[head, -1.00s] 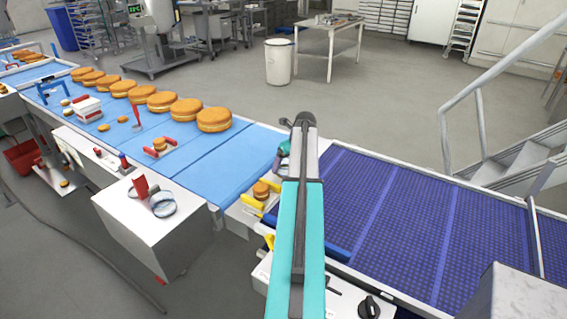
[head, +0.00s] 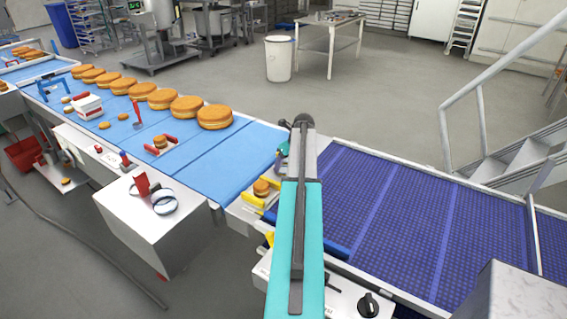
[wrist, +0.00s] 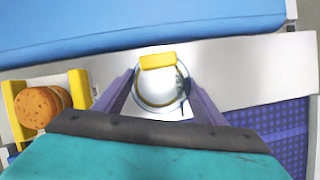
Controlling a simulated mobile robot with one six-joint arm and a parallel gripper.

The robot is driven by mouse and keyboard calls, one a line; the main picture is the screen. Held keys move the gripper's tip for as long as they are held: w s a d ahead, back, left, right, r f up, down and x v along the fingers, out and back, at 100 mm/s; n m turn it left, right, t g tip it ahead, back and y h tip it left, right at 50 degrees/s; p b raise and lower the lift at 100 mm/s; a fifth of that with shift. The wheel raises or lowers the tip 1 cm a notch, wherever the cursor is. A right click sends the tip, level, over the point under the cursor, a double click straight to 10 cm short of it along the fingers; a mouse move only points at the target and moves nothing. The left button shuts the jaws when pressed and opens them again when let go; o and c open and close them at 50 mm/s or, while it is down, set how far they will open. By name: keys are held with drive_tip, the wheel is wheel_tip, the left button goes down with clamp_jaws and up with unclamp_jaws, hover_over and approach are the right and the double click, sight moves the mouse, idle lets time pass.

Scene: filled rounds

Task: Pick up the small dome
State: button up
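The small dome (wrist: 162,90) is clear and round with a yellow handle on top. In the wrist view it stands on a pale metal strip (wrist: 230,75), between my gripper's two purple fingers. My gripper (wrist: 160,90) is open, with a finger on each side of the dome and narrow gaps that look clear. In the head view my own arm hides the dome, and only a bit of my gripper (head: 281,155) shows beside the arm.
A small filled round (wrist: 40,106) sits between yellow holders left of my gripper, and it also shows in the head view (head: 261,187). A blue belt (head: 215,165) with large filled rounds lies left. A dark blue mesh belt (head: 420,215) lies right, clear.

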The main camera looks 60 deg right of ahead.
drive_tip(key=c, duration=0.4)
drive_tip(key=shift+r, duration=0.1)
drive_tip(key=shift+c, duration=0.2)
drive_tip(key=shift+r+b, duration=1.05)
drive_tip(key=shift+r, duration=0.55)
drive_tip(key=s+a+b, duration=0.1)
drive_tip(key=s+a, duration=0.2)
drive_tip(key=s+a+b, duration=0.1)
drive_tip(key=s+a, duration=0.2)
drive_tip(key=s+a+r+b, duration=0.1)
drive_tip(key=s+a+b, duration=0.1)
drive_tip(key=s+a, duration=0.1)
drive_tip(key=shift+s+a+r, duration=0.1)
drive_tip(key=shift+s+a, duration=0.2)
drive_tip(key=shift+a, duration=0.15)
drive_tip(key=shift+s+a+r, duration=0.2)
drive_tip(key=shift+s+a, duration=0.55)
drive_tip(key=shift+s, duration=0.05)
drive_tip(key=shift+r, duration=0.15)
